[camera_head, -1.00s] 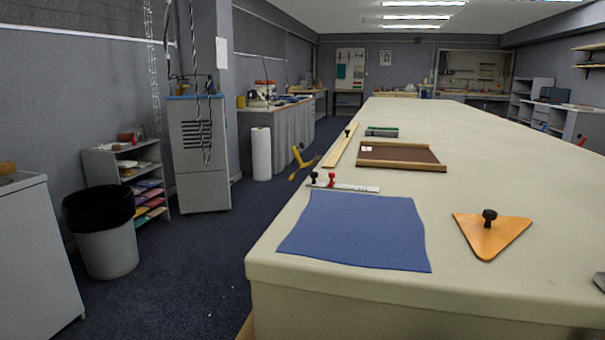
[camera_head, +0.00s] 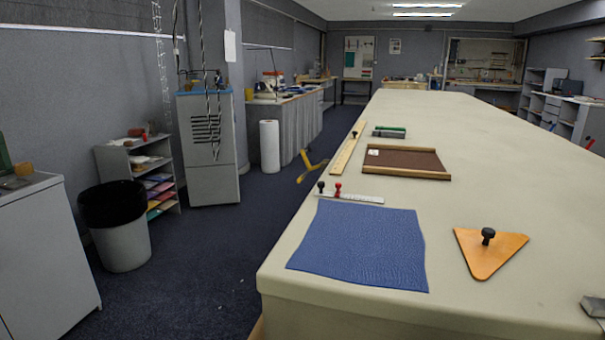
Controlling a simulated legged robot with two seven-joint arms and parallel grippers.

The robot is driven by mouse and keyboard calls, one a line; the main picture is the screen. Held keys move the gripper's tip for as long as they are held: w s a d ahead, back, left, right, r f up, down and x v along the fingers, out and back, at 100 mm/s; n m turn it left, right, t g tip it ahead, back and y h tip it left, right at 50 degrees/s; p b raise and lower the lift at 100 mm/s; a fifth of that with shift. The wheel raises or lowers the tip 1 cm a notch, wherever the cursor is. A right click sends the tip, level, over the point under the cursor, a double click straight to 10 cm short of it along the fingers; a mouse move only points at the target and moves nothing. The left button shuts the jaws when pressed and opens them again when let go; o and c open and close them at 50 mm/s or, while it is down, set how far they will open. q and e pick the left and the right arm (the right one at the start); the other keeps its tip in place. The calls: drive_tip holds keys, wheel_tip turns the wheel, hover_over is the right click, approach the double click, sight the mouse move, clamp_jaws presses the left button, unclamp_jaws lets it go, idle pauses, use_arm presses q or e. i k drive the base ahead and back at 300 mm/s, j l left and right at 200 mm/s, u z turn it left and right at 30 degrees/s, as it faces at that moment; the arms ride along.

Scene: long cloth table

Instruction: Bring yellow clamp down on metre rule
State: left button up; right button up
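The yellow clamp (camera_head: 311,166) sits at the left edge of the long table, beside the wooden metre rule (camera_head: 347,151). Its arm is raised and tilted out past the edge, over the floor. The metre rule lies along the table's left edge, with a small black knob near its far end. Whether the clamp touches the rule cannot be told at this distance.
On the long table (camera_head: 480,190) lie a blue cloth (camera_head: 361,244), an orange triangle with a black knob (camera_head: 488,250), a white strip with red and black knobs (camera_head: 355,198), a framed brown board (camera_head: 405,161) and a green-black block (camera_head: 389,132). A bin (camera_head: 119,240) stands on the floor left.

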sight(309, 168)
drive_tip(key=k+u, duration=0.3)
drive_tip(key=u, duration=0.2)
drive_tip(key=k+j+u, duration=0.2)
drive_tip(key=u, duration=0.25)
drive_tip(key=i+j+u, duration=0.2)
drive_tip(key=i+u, duration=0.2)
drive_tip(key=i+j+u, duration=0.15)
drive_tip(key=i+u, duration=0.15)
drive_tip(key=u, duration=0.15)
drive_tip(key=i+u, duration=0.4)
drive_tip(key=i+l+z, duration=0.1)
drive_tip(key=i+z, duration=0.3)
drive_tip(key=i+j+z, duration=0.15)
drive_tip(key=i+z, duration=0.3)
drive_tip(key=i, duration=0.15)
drive_tip(key=i+l+z, duration=0.15)
drive_tip(key=i+z, duration=0.15)
drive_tip(key=z, duration=0.15)
drive_tip(key=i+l+z, duration=0.1)
drive_tip(key=i+z, duration=0.2)
drive_tip(key=z, duration=0.2)
drive_tip(key=i+z, duration=0.3)
drive_tip(key=z, duration=0.15)
drive_tip(key=i+z, duration=0.25)
drive_tip(key=i, duration=0.2)
drive_tip(key=i+j+z, duration=0.2)
drive_tip(key=i, duration=0.2)
drive_tip(key=i+j+z, duration=0.25)
drive_tip(key=i, duration=0.15)
drive_tip(key=l, duration=0.1)
